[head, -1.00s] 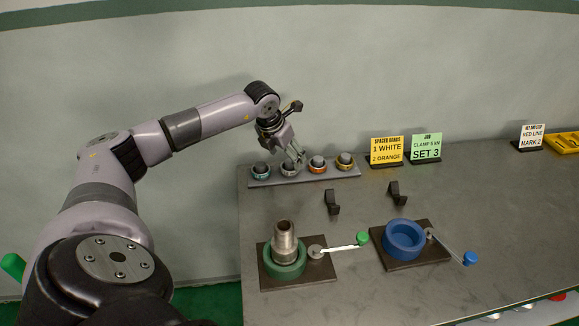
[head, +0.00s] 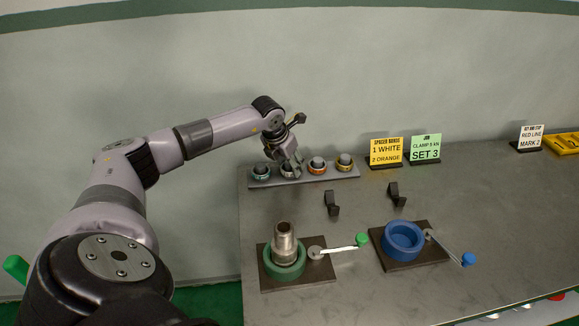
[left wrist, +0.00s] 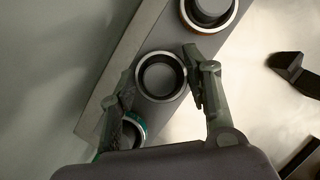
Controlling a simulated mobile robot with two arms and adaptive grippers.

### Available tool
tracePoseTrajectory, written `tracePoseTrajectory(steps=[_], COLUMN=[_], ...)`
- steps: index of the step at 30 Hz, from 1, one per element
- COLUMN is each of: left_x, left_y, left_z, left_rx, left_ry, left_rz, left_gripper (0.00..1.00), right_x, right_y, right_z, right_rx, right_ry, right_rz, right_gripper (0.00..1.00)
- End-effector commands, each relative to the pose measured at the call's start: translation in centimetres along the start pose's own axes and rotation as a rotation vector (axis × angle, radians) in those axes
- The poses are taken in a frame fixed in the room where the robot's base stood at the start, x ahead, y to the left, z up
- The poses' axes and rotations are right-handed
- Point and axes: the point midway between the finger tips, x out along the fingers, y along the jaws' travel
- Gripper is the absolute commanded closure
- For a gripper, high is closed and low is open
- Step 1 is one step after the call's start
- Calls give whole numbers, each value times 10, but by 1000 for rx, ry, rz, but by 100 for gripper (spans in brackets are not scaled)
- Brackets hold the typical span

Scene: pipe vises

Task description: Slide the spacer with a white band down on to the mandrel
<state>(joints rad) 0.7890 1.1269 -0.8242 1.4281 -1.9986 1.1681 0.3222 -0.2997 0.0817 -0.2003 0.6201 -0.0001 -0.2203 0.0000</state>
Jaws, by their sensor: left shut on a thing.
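My left gripper (head: 291,166) is down at the rack, shut on the spacer with a white band (head: 288,173), second from the left. In the left wrist view the fingers (left wrist: 160,62) flank this pale-rimmed ring (left wrist: 160,96), which still sits around its dark peg on the rack. Its band is small and partly hidden by the fingers. A grey metal stepped post, seemingly the mandrel (head: 285,241), stands upright in the green vise (head: 285,268) with no ring on it. My right gripper is not in view.
The rack (head: 352,174) also holds teal (head: 261,174), orange (head: 317,169) and yellow (head: 344,164) banded spacers. Two dark hooks stand before it, at left (head: 332,205) and right (head: 397,196). An empty blue vise (head: 403,238) sits right of the green one. Signs (head: 387,152) stand behind.

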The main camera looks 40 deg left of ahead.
Motion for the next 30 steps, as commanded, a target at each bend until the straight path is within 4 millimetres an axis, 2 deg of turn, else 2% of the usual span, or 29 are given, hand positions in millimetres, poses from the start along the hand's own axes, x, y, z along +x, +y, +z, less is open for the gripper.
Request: tracePoseTrajectory(steps=[7,15,20,26,30], left_x=[0,-1,-10,-39,-73], left_y=[0,0,0,0,0], left_z=[0,1,5,18,32], left_rx=[0,0,0,0,-1], left_ry=[0,-1,-3,-6,-8], left_rz=[0,0,0,0,-1], left_gripper=[79,80,80,80,80], right_x=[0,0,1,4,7], right_y=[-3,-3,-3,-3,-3], right_z=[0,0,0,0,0], right_rx=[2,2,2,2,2], right_ry=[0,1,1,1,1], right_rz=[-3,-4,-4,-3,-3], right_gripper=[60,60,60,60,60])
